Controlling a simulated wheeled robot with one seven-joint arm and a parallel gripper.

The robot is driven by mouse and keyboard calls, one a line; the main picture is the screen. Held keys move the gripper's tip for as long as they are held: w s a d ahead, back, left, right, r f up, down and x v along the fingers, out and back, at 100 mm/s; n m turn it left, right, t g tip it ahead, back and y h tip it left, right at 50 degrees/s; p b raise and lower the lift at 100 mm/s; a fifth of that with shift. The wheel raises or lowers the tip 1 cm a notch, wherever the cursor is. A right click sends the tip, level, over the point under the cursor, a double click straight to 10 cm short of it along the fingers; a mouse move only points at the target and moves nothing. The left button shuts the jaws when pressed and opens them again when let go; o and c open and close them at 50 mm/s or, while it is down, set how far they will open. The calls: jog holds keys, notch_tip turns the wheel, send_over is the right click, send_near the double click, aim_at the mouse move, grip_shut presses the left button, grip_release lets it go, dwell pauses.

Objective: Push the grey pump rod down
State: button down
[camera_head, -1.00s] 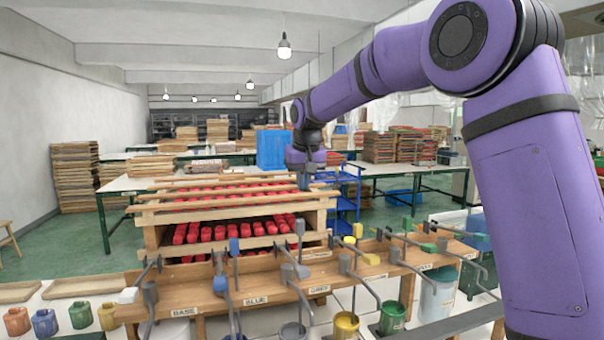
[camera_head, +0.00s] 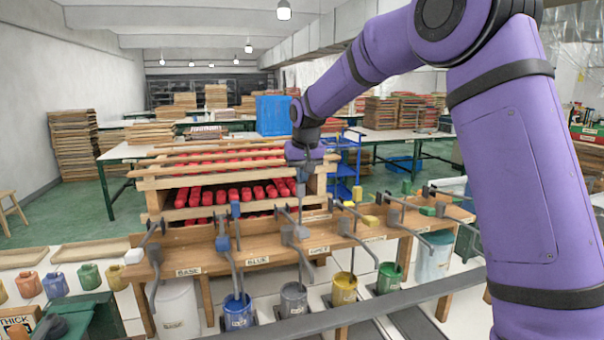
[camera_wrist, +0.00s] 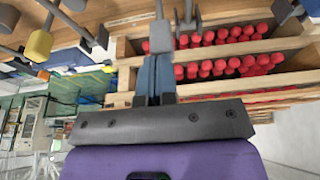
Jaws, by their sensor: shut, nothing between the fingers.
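My gripper (camera_head: 303,186) is shut and empty, pointing down above the pump bench at the grey pump. Its two blue-grey fingers also show in the wrist view (camera_wrist: 155,62), pressed together. The grey pump's bent spout (camera_head: 304,262) leads down to the grey paint bucket (camera_head: 293,300).
The blue pump rod (camera_head: 236,212) stands to the left. The labelled wooden bench (camera_head: 215,262) carries these pumps. Behind it is a wooden rack (camera_head: 152,185) with red items. Blue (camera_head: 238,312) and yellow (camera_head: 344,289) buckets flank the grey one.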

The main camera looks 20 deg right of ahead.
aim_at(302, 189)
notch_tip(302, 189, down, 4)
jog(key=shift+s+f, duration=0.1)
jog(key=shift+f, duration=0.15)
